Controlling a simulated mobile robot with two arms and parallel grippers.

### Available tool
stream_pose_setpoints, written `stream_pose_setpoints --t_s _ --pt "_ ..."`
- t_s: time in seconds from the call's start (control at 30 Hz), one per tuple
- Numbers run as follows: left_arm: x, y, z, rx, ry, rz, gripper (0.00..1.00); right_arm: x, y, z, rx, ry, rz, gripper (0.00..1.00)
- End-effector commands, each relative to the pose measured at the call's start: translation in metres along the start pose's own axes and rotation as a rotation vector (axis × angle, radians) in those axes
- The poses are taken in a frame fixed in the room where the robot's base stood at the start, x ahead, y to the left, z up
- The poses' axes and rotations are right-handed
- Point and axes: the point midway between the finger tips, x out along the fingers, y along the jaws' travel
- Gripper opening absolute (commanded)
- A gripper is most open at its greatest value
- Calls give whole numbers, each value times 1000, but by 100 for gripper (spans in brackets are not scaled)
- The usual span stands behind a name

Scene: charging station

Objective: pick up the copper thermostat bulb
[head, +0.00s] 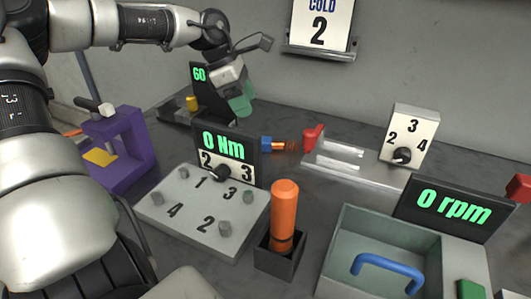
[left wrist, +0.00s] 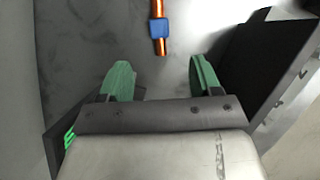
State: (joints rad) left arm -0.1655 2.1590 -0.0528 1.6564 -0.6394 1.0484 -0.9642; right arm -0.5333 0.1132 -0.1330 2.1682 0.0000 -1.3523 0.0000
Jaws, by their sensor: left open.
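The copper thermostat bulb (head: 289,146) lies on the grey bench behind the 0 Nm display, with a blue collar at its left part. In the left wrist view the bulb (left wrist: 159,40) is a copper rod with a blue collar, just beyond the fingertips and roughly centred between them. My left gripper (head: 243,103) is above the bench, up and left of the bulb. In the left wrist view its green fingers (left wrist: 160,75) are apart with nothing between them. My right gripper does not show.
The 0 Nm display (head: 227,147) stands close in front of the bulb. A clear-topped block with a red handle (head: 312,138) is to its right. A purple clamp frame (head: 120,150), an orange-handled tool (head: 284,208) and a grey tray (head: 345,240) stand around the bench.

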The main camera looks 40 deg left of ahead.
Motion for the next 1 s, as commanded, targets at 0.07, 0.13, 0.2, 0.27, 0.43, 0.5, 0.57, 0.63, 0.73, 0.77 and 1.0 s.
stream_pose_setpoints --t_s 0.07,0.13,0.2,0.27,0.43,0.5,0.57,0.63,0.73,0.77,1.0 --pt "7 0 -3 0 0 0 64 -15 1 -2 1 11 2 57" --pt "8 0 -4 0 0 0 64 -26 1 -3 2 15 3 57" --pt "11 0 -4 0 0 0 64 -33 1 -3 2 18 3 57" --pt "16 0 -4 0 1 -1 64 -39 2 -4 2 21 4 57" --pt "44 0 -5 1 4 -2 64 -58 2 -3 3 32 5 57" --pt "54 0 -5 1 3 -2 64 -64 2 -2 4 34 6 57" --pt "60 0 -4 1 2 -2 64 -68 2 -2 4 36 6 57" --pt "64 0 -4 1 1 -1 64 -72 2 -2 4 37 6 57" --pt "72 0 -4 0 2 -2 64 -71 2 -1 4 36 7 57" --pt "76 0 -5 0 3 -2 64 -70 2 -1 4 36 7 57" --pt "110 2 -4 1 3 -1 64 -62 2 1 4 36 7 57"
